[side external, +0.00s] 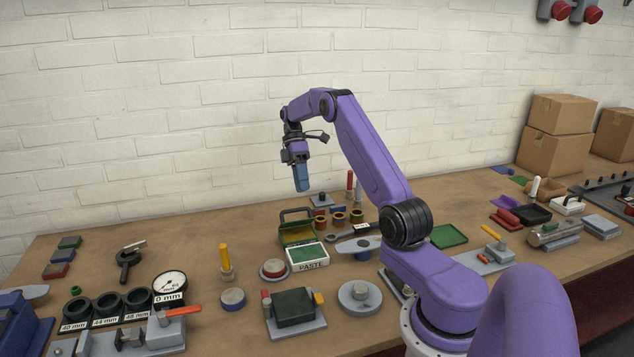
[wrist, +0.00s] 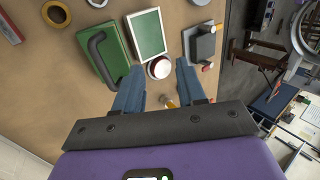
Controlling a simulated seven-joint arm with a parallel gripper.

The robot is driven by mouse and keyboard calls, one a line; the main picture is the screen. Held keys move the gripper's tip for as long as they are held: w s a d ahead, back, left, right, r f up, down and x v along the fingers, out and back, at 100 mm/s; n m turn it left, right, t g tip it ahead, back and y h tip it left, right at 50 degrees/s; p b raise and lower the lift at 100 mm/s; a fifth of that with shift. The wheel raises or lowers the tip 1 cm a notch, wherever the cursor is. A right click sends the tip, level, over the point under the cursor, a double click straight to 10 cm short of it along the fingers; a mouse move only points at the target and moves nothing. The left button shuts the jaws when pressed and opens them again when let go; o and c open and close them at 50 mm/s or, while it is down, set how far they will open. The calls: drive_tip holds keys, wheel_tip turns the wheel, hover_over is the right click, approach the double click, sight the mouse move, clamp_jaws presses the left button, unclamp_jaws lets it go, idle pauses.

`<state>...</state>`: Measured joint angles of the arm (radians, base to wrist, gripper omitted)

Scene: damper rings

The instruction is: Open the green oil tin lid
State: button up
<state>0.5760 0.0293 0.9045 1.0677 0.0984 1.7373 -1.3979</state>
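The green oil tin (side external: 297,236) stands near the middle of the bench behind the white-framed PASTE tray, with a dark looped handle on top. In the wrist view the tin (wrist: 116,58) is at upper left, and its lid looks closed, with the handle (wrist: 97,48) along its left side. My gripper (side external: 301,190) hangs fingers down in the air well above the bench, over the tin's area. In the wrist view my gripper (wrist: 160,74) has its two blue fingers spread apart with nothing held between them.
The PASTE tray (side external: 307,258) sits in front of the tin. A round red-topped piece (side external: 273,268) is at its left, and several brass rings (side external: 339,219) are behind at right. A grey fixture with a dark block (side external: 294,306) is in front. Bare bench lies left of the tin.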

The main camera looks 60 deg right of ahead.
drive_tip(key=s+a+r, duration=0.3)
drive_tip(key=s+a, duration=0.1)
drive_tip(key=s, duration=0.3)
drive_tip(key=shift+s+a+r, duration=0.15)
drive_tip(key=shift+a+r, duration=0.15)
